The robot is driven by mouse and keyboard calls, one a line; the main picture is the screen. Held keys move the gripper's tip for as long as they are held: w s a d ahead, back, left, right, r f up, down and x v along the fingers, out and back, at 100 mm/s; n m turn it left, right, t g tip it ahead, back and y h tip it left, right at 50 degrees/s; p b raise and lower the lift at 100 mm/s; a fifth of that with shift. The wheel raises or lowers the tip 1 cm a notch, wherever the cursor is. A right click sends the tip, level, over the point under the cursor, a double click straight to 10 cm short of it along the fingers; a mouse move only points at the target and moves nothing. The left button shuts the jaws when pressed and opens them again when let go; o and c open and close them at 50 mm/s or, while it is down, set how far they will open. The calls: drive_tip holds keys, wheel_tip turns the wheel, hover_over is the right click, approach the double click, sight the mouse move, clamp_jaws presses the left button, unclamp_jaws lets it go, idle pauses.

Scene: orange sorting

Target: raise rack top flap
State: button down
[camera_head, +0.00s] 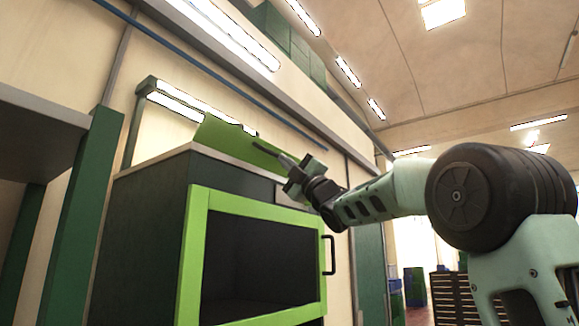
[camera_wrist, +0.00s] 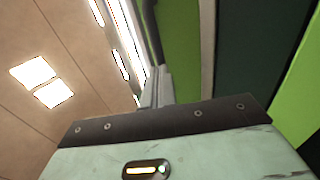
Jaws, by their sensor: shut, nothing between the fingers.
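The rack (camera_head: 150,222) is a dark green cabinet with a pale top edge, left of centre in the head view. Its top flap (camera_head: 222,138) is a bright green panel standing up at a slant above that edge. The flap also shows as a green strip in the wrist view (camera_wrist: 183,50). My gripper (camera_head: 259,145) is shut and empty, its thin fingers pointing left at the flap's right part. In the wrist view the fingers (camera_wrist: 153,60) run alongside the green strip. I cannot tell whether they touch it.
A bright green framed door (camera_head: 194,255) with a dark window and a black handle (camera_head: 328,255) is on the rack's front. A shelf on a green post (camera_head: 85,200) stands at left. A lamp bar (camera_head: 185,98) is behind the flap. Open room lies at right.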

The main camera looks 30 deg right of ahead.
drive_tip(key=shift+w+r+g, duration=0.1)
drive_tip(key=shift+r+g, duration=0.5)
drive_tip(key=shift+r, duration=0.2)
drive_tip(key=shift+w+a+r, duration=0.15)
drive_tip(key=shift+w+r, duration=0.2)
drive_tip(key=shift+r, duration=0.5)
drive_tip(key=shift+w+a+r, duration=0.1)
drive_tip(key=shift+w+r, duration=0.2)
drive_tip(key=shift+r, duration=0.5)
